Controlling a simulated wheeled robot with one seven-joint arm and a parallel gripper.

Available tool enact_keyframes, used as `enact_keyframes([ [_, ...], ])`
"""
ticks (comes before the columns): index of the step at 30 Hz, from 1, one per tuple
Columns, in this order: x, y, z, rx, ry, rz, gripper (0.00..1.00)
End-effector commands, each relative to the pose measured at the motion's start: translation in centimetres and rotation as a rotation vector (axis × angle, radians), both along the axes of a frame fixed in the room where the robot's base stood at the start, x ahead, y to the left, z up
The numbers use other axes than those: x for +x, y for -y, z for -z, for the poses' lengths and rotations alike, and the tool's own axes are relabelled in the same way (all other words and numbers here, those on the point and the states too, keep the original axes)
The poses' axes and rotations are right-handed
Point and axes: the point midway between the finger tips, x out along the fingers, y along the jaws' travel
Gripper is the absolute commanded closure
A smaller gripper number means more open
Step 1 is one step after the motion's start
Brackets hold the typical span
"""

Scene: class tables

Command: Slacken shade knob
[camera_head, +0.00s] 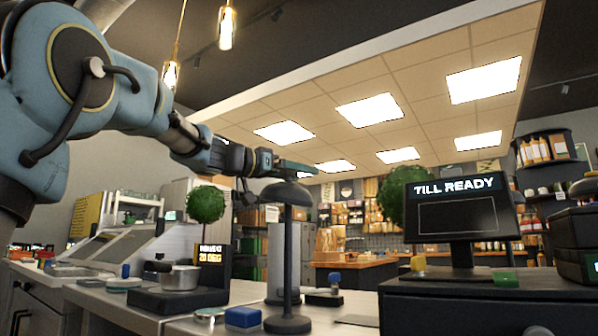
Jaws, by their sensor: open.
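A dark desk lamp stands on the counter, with a domed shade (287,193), a thin upright post (288,250) and a round base (288,324). My arm reaches in from the left. My gripper (298,172) is just above the shade, with its fingers pointing right. The jaws are open, though they are seen side-on and the gap is hard to make out. I cannot tell whether the gripper touches the shade. No knob on the shade can be made out; the gripper may hide it.
Left of the lamp are a metal pot (180,278) on a dark block, a "20 DEG" sign (211,256) and a blue block (242,317). A till screen (458,208) stands on a dark cabinet at right. The air right of the gripper is clear.

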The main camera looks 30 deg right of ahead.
Motion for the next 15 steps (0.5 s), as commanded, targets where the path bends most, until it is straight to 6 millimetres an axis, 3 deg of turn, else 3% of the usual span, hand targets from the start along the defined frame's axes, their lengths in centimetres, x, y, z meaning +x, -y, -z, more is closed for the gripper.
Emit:
enact_keyframes([
  [10, 0.14, 0.49, 0.07, 0.001, 0.0, -0.001, 0.15],
  [15, 0.13, 0.47, 0.06, 0.001, -0.001, -0.001, 0.32],
])
